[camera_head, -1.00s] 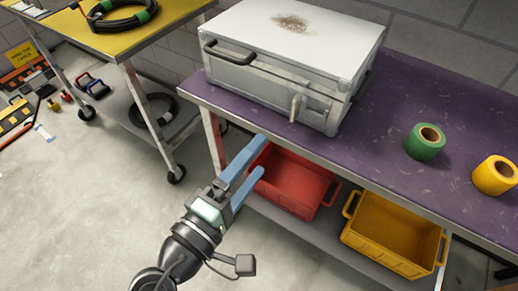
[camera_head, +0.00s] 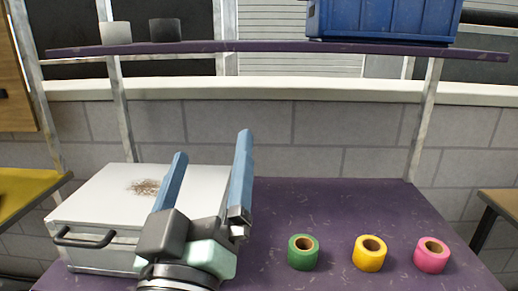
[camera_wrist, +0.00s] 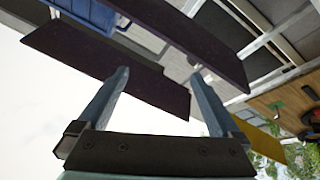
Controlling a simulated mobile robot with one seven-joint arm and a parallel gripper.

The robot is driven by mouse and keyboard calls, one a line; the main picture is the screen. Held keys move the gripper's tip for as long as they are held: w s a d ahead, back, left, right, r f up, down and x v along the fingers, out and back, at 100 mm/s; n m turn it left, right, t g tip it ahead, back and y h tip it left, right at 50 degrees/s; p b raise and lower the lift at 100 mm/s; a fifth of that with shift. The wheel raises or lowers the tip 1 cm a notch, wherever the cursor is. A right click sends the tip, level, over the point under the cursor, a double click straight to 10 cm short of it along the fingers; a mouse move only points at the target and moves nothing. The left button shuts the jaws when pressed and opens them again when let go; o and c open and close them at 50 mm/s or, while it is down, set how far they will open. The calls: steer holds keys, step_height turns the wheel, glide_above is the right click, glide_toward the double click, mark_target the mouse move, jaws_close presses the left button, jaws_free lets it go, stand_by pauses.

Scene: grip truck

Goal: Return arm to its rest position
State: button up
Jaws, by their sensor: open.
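My gripper (camera_head: 208,172) is open and empty in the head view. Its two blue fingers point up, in front of the white case and the purple bench. In the wrist view my gripper (camera_wrist: 160,82) also shows spread fingers with nothing between them. The wrist view is strongly tilted, with the purple boards seen at a slant. The white case (camera_head: 105,200) stands on the left of the purple bench (camera_head: 340,215), its lid down, with a brown stain on top. My gripper hides part of its right side.
Green tape (camera_head: 303,258), yellow tape (camera_head: 369,260) and pink tape (camera_head: 432,260) stand on the bench at right. A blue bin (camera_head: 385,18), a white cup (camera_head: 116,33) and a black cup (camera_head: 165,30) are on the upper shelf (camera_head: 270,47). A yellow table (camera_head: 25,195) is at left.

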steer(key=s+d+r+m+t+y, duration=0.1)
steer(key=s+d+r+m+t, duration=0.2)
steer(key=r, duration=0.6)
steer(key=s+d+r+m+t, duration=0.25)
steer(key=s+r, duration=0.25)
steer(key=r, duration=0.4)
step_height(320, 180, up, 17)
steer(key=n+p, duration=0.1)
steer(key=p, duration=1.7)
steer(key=shift+w+d+p, duration=0.15)
steer(key=shift+w+p, duration=0.2)
steer(key=shift+r+g, duration=0.1)
steer(key=shift+g, duration=0.15)
